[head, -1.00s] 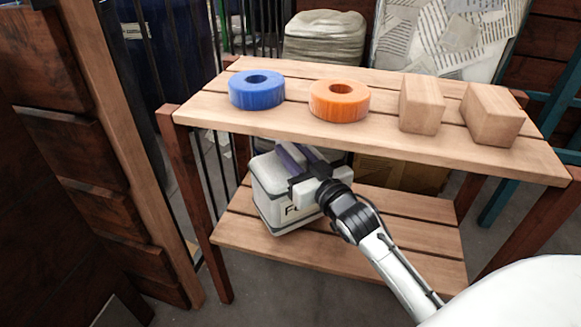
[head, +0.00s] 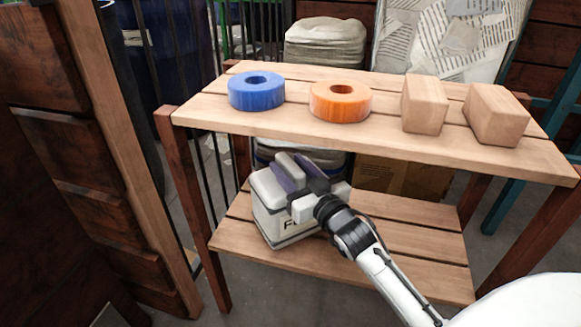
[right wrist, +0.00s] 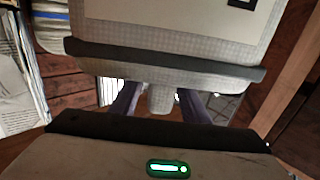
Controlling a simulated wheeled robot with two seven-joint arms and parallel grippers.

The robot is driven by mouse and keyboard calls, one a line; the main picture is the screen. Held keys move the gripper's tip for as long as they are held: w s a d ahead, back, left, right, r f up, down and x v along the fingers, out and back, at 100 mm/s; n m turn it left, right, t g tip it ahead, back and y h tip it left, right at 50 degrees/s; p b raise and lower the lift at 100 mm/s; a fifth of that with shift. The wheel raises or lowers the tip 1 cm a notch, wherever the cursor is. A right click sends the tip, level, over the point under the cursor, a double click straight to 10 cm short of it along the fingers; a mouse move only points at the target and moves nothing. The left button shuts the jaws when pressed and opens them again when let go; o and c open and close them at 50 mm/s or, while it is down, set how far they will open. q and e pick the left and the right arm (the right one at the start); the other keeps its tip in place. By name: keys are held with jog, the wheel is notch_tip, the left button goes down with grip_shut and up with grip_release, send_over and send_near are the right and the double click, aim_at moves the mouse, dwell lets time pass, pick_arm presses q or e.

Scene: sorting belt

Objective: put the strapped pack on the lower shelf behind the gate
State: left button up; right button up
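The pack (head: 270,205), a pale box with dark lettering on its front, sits upright on the left part of the slatted lower shelf (head: 400,245). My right gripper (head: 300,170) is at the pack's upper right side, with its dark purple fingers spread. In the right wrist view the pack (right wrist: 170,20) fills the top, crossed by a dark strap. There a pale tab stands between the fingers (right wrist: 158,102), with gaps on both sides. A brown plank panel with a pale edge post, seemingly the gate (head: 110,130), stands at the left. My left gripper is out of view.
The upper shelf (head: 230,108) overhangs the pack and my gripper. It bears a blue ring (head: 256,91), an orange ring (head: 340,101) and two wooden blocks (head: 425,104). The lower shelf's right part is clear. A cardboard box (head: 405,178) stands behind.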

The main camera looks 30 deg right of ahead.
jog(key=shift+r, duration=0.15)
jog(key=shift+s, duration=0.3)
jog(key=s+p, duration=0.1)
jog(key=s, duration=0.2)
jog(key=s+p, duration=0.1)
jog(key=s, duration=0.3)
jog(key=s+a+p, duration=0.1)
jog(key=s, duration=0.2)
jog(key=shift+s, duration=0.2)
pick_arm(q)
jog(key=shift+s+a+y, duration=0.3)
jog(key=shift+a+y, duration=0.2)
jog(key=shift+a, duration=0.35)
pick_arm(e)
jog(key=shift+s, duration=0.5)
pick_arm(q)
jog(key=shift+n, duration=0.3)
pick_arm(e)
jog(key=shift+r, duration=0.1)
